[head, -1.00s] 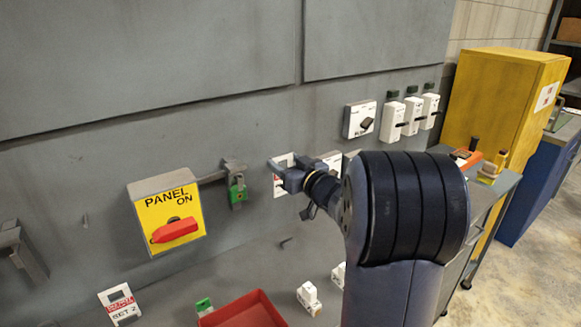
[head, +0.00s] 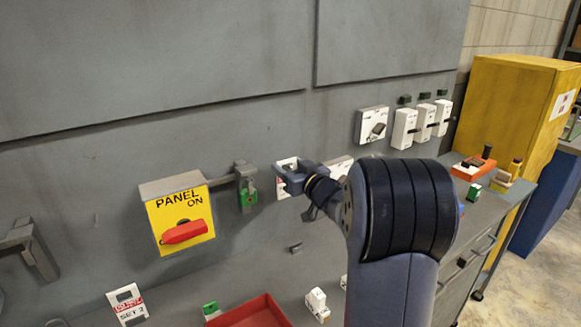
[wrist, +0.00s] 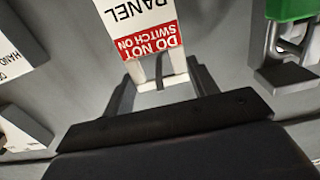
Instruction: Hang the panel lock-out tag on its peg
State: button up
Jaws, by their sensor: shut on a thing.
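My gripper (head: 287,178) is shut on the panel lock-out tag (head: 281,191), in front of the grey wall right of the yellow PANEL box. In the wrist view my gripper (wrist: 162,86) pinches the tag (wrist: 140,20) by its slotted end; its red DO NOT SWITCH ON band and PANEL text read upside down. Two small dark pegs stick out of the wall, one below my gripper (head: 296,247) and one left of the box (head: 97,218); I cannot tell which is the tag's. The tag is apart from both.
The yellow PANEL box (head: 180,218) has a red handle. A green padlock (head: 248,194) hangs on a hasp close left of my gripper. White switch boxes (head: 371,124) line the wall to the right. Below lie a red tray (head: 250,312) and a SET 2 tag (head: 128,304).

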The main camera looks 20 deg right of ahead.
dwell(0.4)
jog(key=o, duration=1.3)
jog(key=s, duration=0.3)
jog(key=s+d+b, duration=0.1)
jog(key=s, duration=0.3)
jog(key=s+d, duration=0.1)
jog(key=s, duration=0.2)
jog(key=shift+s, duration=0.35)
jog(key=shift+w, duration=0.15)
